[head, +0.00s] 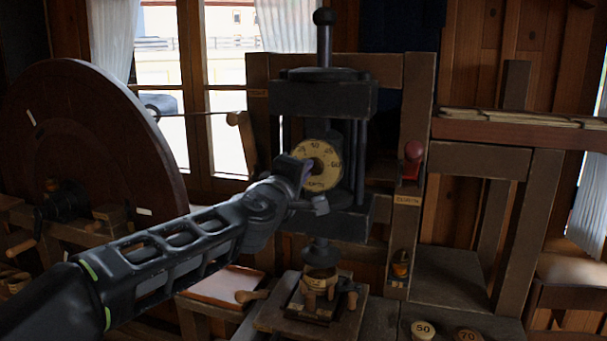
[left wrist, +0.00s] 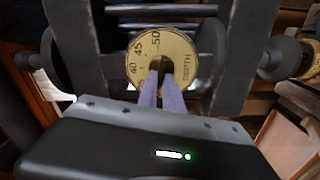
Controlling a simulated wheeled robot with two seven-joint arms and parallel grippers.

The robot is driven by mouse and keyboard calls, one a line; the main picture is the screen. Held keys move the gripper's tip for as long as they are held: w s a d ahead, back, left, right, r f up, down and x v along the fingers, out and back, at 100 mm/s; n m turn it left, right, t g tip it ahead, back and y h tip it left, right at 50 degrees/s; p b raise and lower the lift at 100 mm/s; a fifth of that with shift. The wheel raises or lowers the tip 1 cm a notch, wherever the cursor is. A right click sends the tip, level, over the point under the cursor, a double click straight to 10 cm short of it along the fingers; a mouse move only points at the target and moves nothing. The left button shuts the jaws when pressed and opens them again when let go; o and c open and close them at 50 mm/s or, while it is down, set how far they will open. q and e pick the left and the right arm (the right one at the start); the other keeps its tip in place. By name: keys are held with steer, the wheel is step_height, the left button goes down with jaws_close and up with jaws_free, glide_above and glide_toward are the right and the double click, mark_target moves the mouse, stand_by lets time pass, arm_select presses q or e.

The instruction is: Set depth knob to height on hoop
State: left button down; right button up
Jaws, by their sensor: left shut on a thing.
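The depth knob (head: 325,172) is a cream round dial with dark numbers and the word DEPTH, on the front of a dark upright press (head: 322,98). My left gripper (head: 308,170) reaches in from the left and is shut on the knob's dark centre, covering part of the dial. In the left wrist view, both fingers (left wrist: 165,82) meet at the middle of the dial (left wrist: 180,42); 40, 45 and 50 can be read. I cannot make out a height marking on a hoop.
A large dark wheel (head: 85,140) stands at the left. A red-handled lever (head: 413,155) is on the post right of the press. Round discs marked 50 (head: 423,330) and 70 (head: 467,336) lie at the bottom right. A shelf (head: 515,132) juts out at the right.

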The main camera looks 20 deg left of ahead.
arm_select(q)
steer(key=shift+f+n, duration=0.1)
steer(key=shift+n, duration=0.2)
steer(key=c, duration=1.5)
jaws_free()
steer(key=s, duration=0.7)
steer(key=shift+s+a, duration=0.25)
steer(key=shift+s, duration=0.15)
